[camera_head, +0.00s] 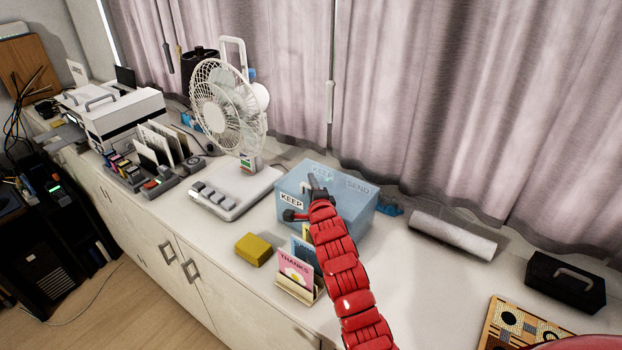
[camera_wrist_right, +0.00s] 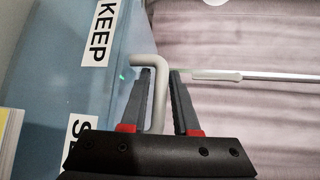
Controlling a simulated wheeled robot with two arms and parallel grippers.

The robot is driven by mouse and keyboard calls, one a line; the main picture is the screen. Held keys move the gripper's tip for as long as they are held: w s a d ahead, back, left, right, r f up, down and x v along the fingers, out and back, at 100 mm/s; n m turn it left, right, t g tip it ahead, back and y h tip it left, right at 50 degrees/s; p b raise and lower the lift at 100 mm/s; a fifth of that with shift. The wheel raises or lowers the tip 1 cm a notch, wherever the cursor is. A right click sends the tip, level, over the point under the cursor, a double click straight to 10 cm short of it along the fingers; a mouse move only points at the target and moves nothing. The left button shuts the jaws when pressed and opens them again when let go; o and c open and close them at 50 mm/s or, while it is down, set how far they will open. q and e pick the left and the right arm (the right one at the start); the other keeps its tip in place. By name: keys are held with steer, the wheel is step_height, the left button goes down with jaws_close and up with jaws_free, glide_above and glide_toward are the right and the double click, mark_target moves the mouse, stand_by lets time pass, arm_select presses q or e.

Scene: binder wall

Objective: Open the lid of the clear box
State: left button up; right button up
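The clear box (camera_head: 350,222) is a bluish see-through box with KEEP and SEND labels, standing on the white counter with its lid down. It also shows in the right wrist view (camera_wrist_right: 60,75), at the left. A grey bent handle (camera_wrist_right: 158,68) stands out from the box there. My right gripper (camera_head: 312,186) is at the box's top in the head view, on a red arm that hides part of the box. In the right wrist view its fingers (camera_wrist_right: 160,74) are apart, with the handle between their tips; firm contact cannot be told. My left gripper is out of view.
A white fan (camera_head: 228,105) stands left of the box. A yellow block (camera_head: 253,249) and a THANKS card (camera_head: 295,272) are in front. A white roll (camera_head: 453,236) and a black case (camera_head: 565,283) lie to the right. Curtains hang close behind.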

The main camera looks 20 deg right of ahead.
steer(key=shift+w+d+f, duration=0.1)
steer(key=shift+w+f, duration=0.05)
steer(key=shift+w, duration=0.45)
jaws_close()
stand_by(1.2)
